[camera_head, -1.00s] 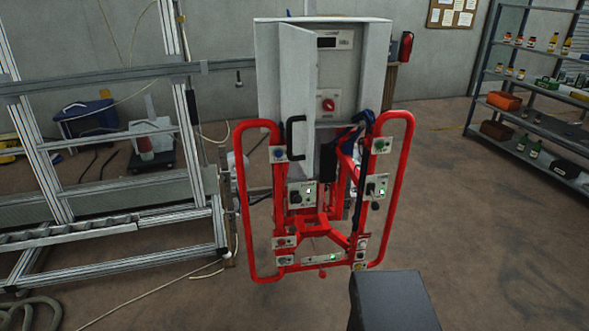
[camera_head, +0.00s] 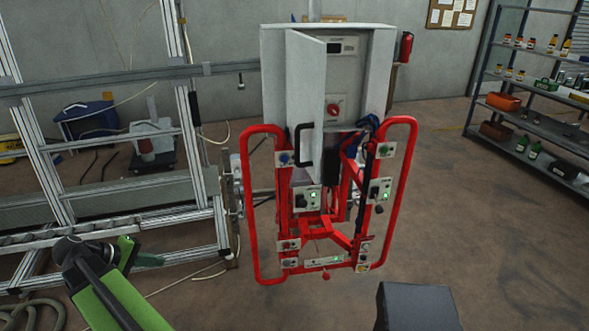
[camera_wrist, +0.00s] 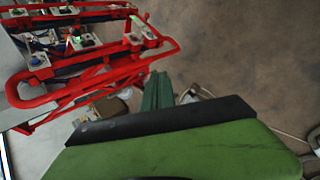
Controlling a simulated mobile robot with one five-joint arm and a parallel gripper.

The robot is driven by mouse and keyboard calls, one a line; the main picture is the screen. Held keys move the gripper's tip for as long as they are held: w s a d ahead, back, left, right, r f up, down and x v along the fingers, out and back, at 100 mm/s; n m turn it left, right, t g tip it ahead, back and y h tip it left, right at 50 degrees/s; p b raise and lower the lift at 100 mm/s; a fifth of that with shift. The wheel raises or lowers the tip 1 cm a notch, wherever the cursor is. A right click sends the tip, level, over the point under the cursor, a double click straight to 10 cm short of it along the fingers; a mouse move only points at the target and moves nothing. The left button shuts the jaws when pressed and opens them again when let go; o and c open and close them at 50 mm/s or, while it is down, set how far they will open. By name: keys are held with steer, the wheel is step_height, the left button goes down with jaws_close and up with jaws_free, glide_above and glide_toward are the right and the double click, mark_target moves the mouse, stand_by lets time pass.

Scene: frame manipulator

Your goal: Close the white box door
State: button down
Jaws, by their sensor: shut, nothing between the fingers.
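The white box (camera_head: 377,85) stands upright behind a red tubular frame. Its white door (camera_head: 304,90) stands open, swung out toward me, so the inside panel with a red knob shows to its right. A black handle (camera_head: 303,146) is on the lower part of the door. My green gripper (camera_head: 150,261) is at the lower left in the head view, well to the left of the box and below the door. In the wrist view, my gripper's green fingers (camera_wrist: 157,92) are together and empty. The door cannot be clearly made out in the wrist view.
The red frame (camera_head: 408,200) with several small control boxes stands in front of and below the white box. An aluminium frame (camera_head: 197,180) stands at the left, close to my arm. Shelves (camera_head: 540,125) stand at the right. The floor between the red frame and the shelves is clear.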

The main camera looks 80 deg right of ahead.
steer(key=s+d+r+m+g+h+p, duration=0.1)
steer(key=s+d+r+m+g, duration=0.15)
steer(key=s+d+r, duration=0.4)
steer(key=s+d+r+m+g, duration=0.2)
steer(key=s+d+r+g, duration=0.15)
steer(key=s+d, duration=0.5)
steer(key=m+g+y, duration=0.1)
steer(key=m+g, duration=0.2)
steer(key=g, duration=0.2)
glide_toward(309, 172)
steer(key=shift+n, duration=0.25)
steer(key=x, duration=0.7)
steer(key=shift+r+p, duration=0.1)
steer(key=shift+p, duration=0.25)
steer(key=shift+a, duration=0.15)
